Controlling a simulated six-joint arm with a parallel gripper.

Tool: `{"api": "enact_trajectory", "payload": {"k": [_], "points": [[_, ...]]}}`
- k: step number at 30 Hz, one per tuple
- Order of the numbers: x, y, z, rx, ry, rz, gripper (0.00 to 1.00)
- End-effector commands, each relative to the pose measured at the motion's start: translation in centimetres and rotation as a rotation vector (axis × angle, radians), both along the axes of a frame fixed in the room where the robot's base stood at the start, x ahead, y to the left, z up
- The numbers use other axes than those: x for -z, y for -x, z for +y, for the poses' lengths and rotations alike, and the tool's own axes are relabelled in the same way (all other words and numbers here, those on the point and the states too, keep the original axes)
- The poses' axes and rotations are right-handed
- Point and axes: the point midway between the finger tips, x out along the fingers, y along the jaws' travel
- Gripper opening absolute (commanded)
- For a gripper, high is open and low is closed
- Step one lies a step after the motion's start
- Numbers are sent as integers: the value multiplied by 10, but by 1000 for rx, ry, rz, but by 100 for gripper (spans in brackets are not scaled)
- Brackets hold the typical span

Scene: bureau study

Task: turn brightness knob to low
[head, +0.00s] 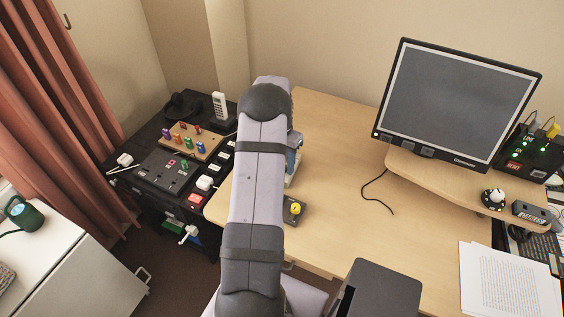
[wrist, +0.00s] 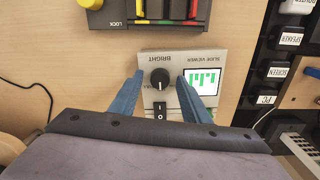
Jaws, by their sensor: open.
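The brightness knob (wrist: 160,79) is a round black dial on the grey slide viewer panel (wrist: 156,58), under the upside-down word BRIGHT in the wrist view. A small light mark shows on the knob, but I cannot tell its setting surely. My gripper (wrist: 160,74) is open, with one blue finger to the left of the knob and one to the right, a gap showing on both sides. I cannot tell how high the fingertips are above the panel. In the head view my gripper (head: 293,163) is mostly hidden behind my arm, and the knob is hidden.
A black I/O rocker switch (wrist: 159,110) and a lit screen with green bars (wrist: 202,80) share the panel. A black box with a yellow knob (head: 295,209) stands near it on the desk. Labelled black switches (wrist: 283,70) line the right in the wrist view. A monitor (head: 455,100) stands farther right.

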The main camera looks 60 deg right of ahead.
Motion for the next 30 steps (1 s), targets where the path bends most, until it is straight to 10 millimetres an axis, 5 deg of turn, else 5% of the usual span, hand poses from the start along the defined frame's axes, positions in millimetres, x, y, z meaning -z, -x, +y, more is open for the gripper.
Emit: {"api": "enact_trajectory", "payload": {"k": [3,8,20,30], "points": [[0,0,0,0,0,0,38],[0,0,0,0,0,0,2],[0,0,0,-50,0,0,2],[-1,-1,0,-271,1,0,2]]}}
